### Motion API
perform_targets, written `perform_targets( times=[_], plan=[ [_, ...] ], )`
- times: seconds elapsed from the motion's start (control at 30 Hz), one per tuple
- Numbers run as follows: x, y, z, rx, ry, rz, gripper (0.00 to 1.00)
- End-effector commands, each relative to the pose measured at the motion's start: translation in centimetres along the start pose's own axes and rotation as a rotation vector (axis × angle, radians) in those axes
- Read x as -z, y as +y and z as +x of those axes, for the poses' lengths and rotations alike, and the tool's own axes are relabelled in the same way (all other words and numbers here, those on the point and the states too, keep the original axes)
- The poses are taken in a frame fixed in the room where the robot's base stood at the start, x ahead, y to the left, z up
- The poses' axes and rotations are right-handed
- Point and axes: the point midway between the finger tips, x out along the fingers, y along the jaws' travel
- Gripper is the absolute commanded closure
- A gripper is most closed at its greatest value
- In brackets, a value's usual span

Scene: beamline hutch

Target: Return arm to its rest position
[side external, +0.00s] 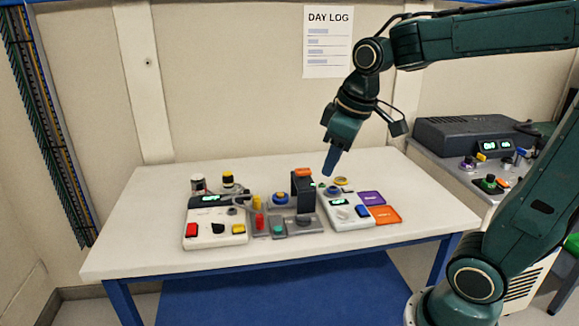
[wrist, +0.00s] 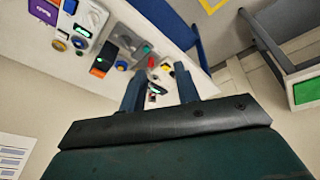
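My arm is dark green and reaches in from the right in the side external view. My gripper (side external: 331,160) hangs tilted above the back of the white table (side external: 130,240), over the devices and apart from them. In the wrist view my gripper (wrist: 160,80) shows two dark fingers with a clear gap between them. The gap holds nothing; the devices seen through it are on the table below.
Below stand a left white device (side external: 215,225), a black upright post (side external: 303,190) with an orange top and a right white device (side external: 345,208). Purple (side external: 371,198) and orange (side external: 385,215) squares lie at right. A grey box (side external: 463,135) sits on a side bench.

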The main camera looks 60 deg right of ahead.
Motion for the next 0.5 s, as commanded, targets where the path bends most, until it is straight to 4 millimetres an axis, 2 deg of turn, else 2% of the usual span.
perform_targets(
  times=[0.2,0.5],
  plan=[
    [-3.3,-2.7,-1.8,-0.001,0.07,0.069,0.68],
    [-7.7,-5.4,-2.6,0.014,0.157,0.165,0.68]
  ],
)
